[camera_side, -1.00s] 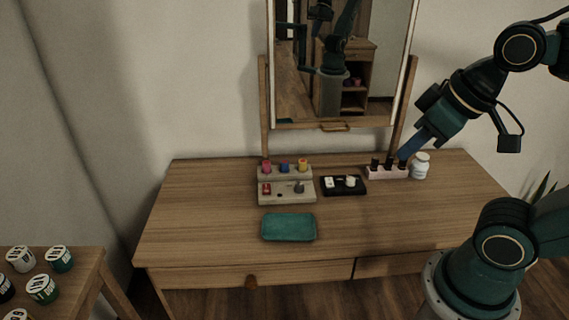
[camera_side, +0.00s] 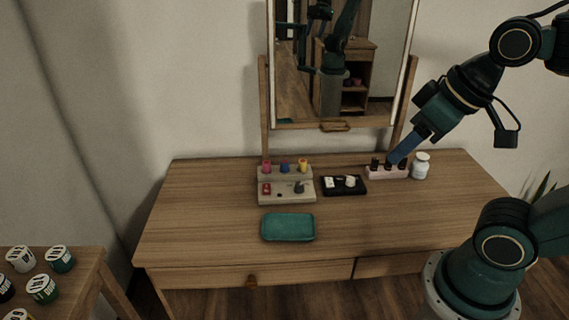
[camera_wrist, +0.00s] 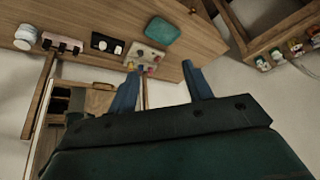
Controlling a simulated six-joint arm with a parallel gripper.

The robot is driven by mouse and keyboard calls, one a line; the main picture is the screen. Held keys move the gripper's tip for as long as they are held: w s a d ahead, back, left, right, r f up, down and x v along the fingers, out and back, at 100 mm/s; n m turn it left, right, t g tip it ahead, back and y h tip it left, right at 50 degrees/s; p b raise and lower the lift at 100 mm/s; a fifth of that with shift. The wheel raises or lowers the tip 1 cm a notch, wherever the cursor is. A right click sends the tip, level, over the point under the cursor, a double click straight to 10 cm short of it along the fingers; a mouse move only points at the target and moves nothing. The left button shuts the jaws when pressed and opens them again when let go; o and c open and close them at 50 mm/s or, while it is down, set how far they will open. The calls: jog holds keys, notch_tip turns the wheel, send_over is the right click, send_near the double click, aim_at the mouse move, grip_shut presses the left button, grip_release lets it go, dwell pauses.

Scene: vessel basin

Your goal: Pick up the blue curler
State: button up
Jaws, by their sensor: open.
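The blue curler (camera_side: 284,168) stands upright in the back row of a grey holder (camera_side: 272,197), between a pink curler (camera_side: 266,167) and a yellow curler (camera_side: 303,166). My gripper (camera_side: 396,158) is to the right of the holder, above the pink bottle rack, with nothing held. In the wrist view my gripper (camera_wrist: 162,75) shows two blue fingers spread wide apart. The grey holder (camera_wrist: 147,52) lies beyond the fingertips there, with its curlers small and hard to tell apart.
A teal tray (camera_side: 288,227) lies in front of the holder. A black tray (camera_side: 344,192) with small white items, a pink rack (camera_side: 388,173) of dark bottles and a white jar (camera_side: 420,167) stand to the right. A mirror (camera_side: 345,70) rises behind. The desk's left side is clear.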

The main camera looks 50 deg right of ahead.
jog(key=w+d+r+m+g, duration=0.2)
jog(key=w+r+m, duration=0.2)
jog(key=w, duration=0.8)
jog(key=m+g, duration=0.4)
jog(key=m, duration=0.8)
send_over(285, 161)
notch_tip(285, 161, down, 21)
jog(key=shift+a+f, duration=0.15)
jog(key=shift+f, duration=0.05)
jog(key=shift+f, duration=4.3)
jog(key=shift+f, duration=2.6)
